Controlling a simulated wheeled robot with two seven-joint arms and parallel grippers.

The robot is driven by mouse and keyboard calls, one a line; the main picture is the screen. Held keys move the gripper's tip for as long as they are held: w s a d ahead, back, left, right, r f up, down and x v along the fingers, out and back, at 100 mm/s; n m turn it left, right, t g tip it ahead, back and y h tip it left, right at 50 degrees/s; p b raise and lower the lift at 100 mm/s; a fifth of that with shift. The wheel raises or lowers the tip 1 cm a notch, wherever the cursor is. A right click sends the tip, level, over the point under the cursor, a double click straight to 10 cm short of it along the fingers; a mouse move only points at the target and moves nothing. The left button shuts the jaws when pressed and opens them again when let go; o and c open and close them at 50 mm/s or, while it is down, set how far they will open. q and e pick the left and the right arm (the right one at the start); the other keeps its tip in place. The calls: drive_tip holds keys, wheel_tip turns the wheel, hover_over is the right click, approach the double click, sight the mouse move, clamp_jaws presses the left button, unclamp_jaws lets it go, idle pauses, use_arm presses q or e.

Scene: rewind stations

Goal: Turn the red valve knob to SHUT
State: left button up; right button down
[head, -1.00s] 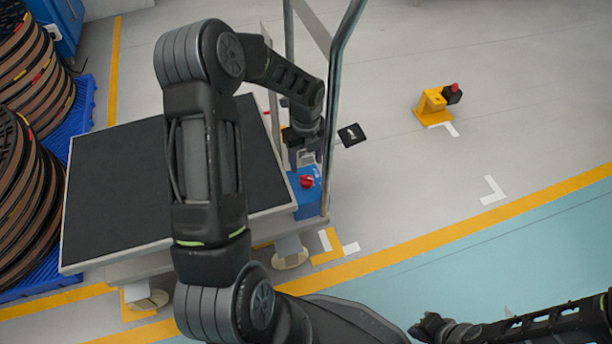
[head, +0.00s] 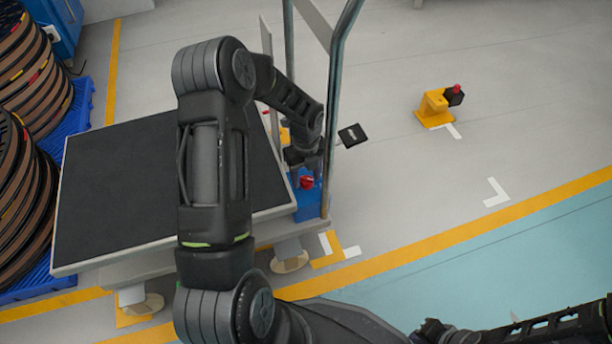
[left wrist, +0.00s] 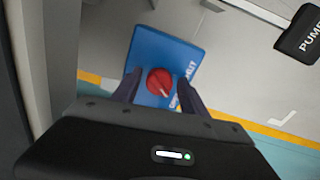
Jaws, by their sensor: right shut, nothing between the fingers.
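The red valve knob (head: 307,183) sits on a blue box (head: 311,204) at the right end of the dark-topped table. In the left wrist view the knob (left wrist: 160,82) is round, with a pale pointer mark toward its lower right. White lettering, partly hidden, shows on the blue plate (left wrist: 168,50) right of the knob; I make out "UT". My left gripper (head: 305,173) is over the knob. Its fingers (left wrist: 158,84) are apart, one on each side of the knob, with gaps visible. My right gripper (head: 430,329) is shut and empty at the bottom, far from the knob.
A metal post frame (head: 334,100) rises close beside my left gripper. A black tag (head: 352,135), reading "PUMP" in the left wrist view (left wrist: 304,36), sticks out by it. A yellow stand with a red button (head: 437,107) is farther right. The floor between is clear.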

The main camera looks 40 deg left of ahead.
use_arm(q)
clamp_jaws()
idle(0.3)
drive_tip(key=shift+n, duration=0.4)
drive_tip(key=shift+r+n+p, duration=0.1)
drive_tip(key=shift+n+p, duration=0.6)
drive_tip(key=shift+n, duration=0.5)
drive_tip(key=n+p, duration=0.1)
drive_tip(key=n, duration=0.2)
drive_tip(key=shift+s+n, duration=0.1)
drive_tip(key=shift+n, duration=0.2)
drive_tip(key=n, duration=0.3)
drive_tip(key=shift+n+p, duration=0.3)
drive_tip(key=shift+p, duration=0.1)
drive_tip(key=shift+s+n+p, duration=0.1)
drive_tip(key=shift+n+p, duration=0.2)
drive_tip(key=shift+n, duration=1.6)
